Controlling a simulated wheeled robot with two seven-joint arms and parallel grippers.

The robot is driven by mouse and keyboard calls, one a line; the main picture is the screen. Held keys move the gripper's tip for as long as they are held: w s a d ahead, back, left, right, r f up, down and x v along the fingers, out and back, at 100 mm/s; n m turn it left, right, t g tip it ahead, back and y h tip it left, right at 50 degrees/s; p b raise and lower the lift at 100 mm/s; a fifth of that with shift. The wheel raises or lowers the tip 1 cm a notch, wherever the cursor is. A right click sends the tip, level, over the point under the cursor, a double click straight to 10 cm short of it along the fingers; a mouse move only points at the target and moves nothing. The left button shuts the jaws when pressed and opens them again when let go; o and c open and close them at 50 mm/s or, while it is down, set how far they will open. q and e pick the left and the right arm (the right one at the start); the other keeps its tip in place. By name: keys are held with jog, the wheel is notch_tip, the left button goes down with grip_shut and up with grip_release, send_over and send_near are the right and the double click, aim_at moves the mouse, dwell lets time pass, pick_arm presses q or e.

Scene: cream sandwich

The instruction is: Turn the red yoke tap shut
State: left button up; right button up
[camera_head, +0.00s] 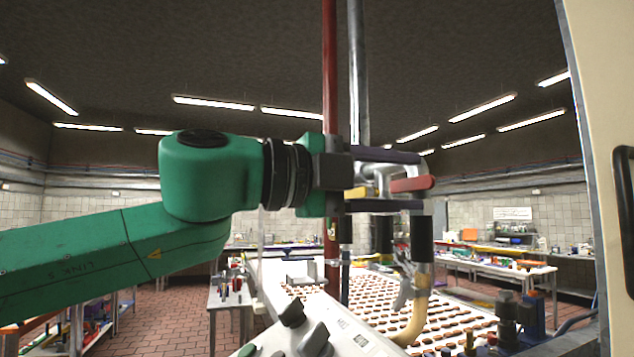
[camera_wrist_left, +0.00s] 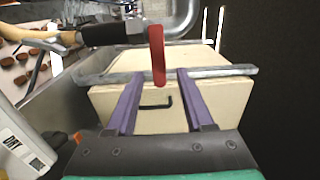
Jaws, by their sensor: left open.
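The red tap handle (camera_head: 412,184) sits on a shiny metal pipe fitting (camera_head: 376,172) in the middle of the head view. In the left wrist view the red handle (camera_wrist_left: 157,55) is long and narrow, pointing down the picture. My left gripper (camera_head: 418,182) comes in from the left, open, one finger above the handle and one below. In the left wrist view my left gripper's (camera_wrist_left: 160,74) purple fingers stand on either side of the handle's lower end, with a gap on both sides. My right gripper is not in view.
A red upright pipe (camera_head: 330,80) and a grey pipe (camera_head: 358,80) rise behind the gripper. A dark-sleeved cream hose (camera_head: 415,318) hangs below the fitting. Rows of brown biscuits lie on a white conveyor (camera_head: 375,318). A cream panel (camera_head: 600,120) stands at the right edge.

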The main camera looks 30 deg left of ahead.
pick_arm(q)
jog(key=b+v, duration=0.4)
jog(key=v, duration=0.9)
